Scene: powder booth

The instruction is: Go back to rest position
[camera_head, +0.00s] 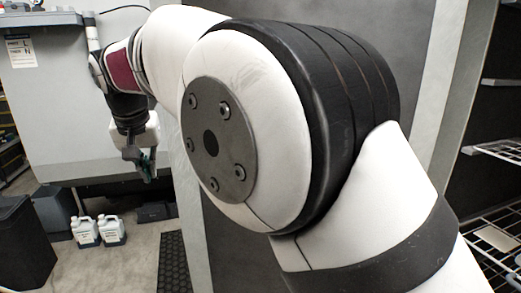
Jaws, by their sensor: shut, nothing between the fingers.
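My gripper (149,177) is small in the left part of the head view, at the end of my arm. It points down and hangs in the air in front of a grey panel. Its fingers are close together with nothing seen between them. My own arm's large white and black joint fills the middle and right of the view and hides much of what is behind it.
Two white jugs (98,231) with dark labels stand on the floor at lower left, beside a dark bin (25,245). A grey cabinet (60,115) is behind my gripper. Wire shelves (497,150) stand at the right edge. A dark mat (174,262) lies on the floor.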

